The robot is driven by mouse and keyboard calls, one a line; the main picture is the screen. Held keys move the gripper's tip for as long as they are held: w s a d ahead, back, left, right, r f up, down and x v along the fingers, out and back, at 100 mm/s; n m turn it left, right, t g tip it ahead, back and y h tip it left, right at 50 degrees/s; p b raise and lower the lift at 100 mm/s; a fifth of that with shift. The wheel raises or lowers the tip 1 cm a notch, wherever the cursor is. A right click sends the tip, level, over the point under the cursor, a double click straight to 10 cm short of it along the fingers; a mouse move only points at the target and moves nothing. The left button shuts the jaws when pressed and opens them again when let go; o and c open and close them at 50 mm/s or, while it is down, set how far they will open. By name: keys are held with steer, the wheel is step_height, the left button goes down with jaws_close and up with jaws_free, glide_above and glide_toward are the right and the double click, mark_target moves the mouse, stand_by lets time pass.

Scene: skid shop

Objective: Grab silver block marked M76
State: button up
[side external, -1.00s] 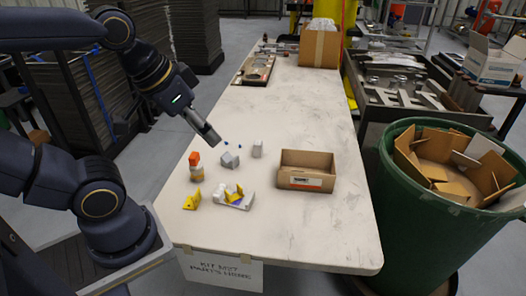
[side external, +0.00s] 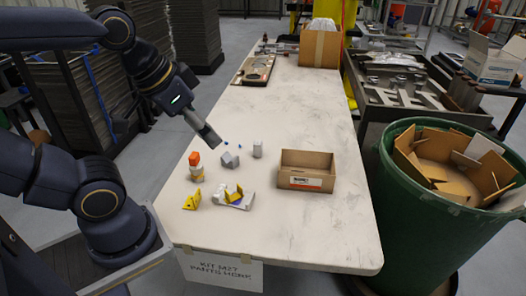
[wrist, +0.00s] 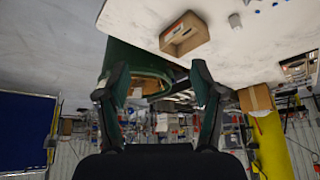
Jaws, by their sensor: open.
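A grey block (side external: 230,160) with a slanted outline sits on the white table, and a paler upright grey block (side external: 257,150) stands to its right. I cannot read any marking on either, so I cannot tell which is M76. My gripper (side external: 211,138) is above the table, up and left of the slanted grey block and apart from it. In the wrist view my gripper (wrist: 160,72) has its two fingers spread wide with nothing between them. A small grey block (wrist: 235,20) shows near the top right there.
An open cardboard box (side external: 306,171) is right of the blocks. An orange block (side external: 194,158) tops a small stack at left. Yellow brackets (side external: 193,200) and a white part (side external: 243,202) lie in front. Small blue pieces (side external: 225,142) lie behind. A green bin (side external: 430,205) stands beyond the right edge.

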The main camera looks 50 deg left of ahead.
steer(key=w+a+r+m+t+y, duration=0.2)
steer(key=w+a+r+m+y, duration=0.15)
steer(key=w+r+m, duration=0.7)
steer(key=w+a+f+m, duration=0.3)
steer(key=w+a+m, duration=0.1)
steer(key=w+m, duration=0.65)
steer(key=m+g, duration=0.4)
steer(key=m, duration=0.2)
glide_above(258, 143)
steer(key=s+d, duration=0.4)
step_height(258, 143, down, 30)
steer(key=shift+h, duration=0.25)
steer(key=x, duration=0.9)
steer(key=shift+s+a+f, duration=0.15)
steer(key=shift+f, duration=0.15)
steer(key=x, duration=0.6)
steer(key=shift+a, duration=0.1)
steer(key=shift+r, duration=0.15)
jaws_close()
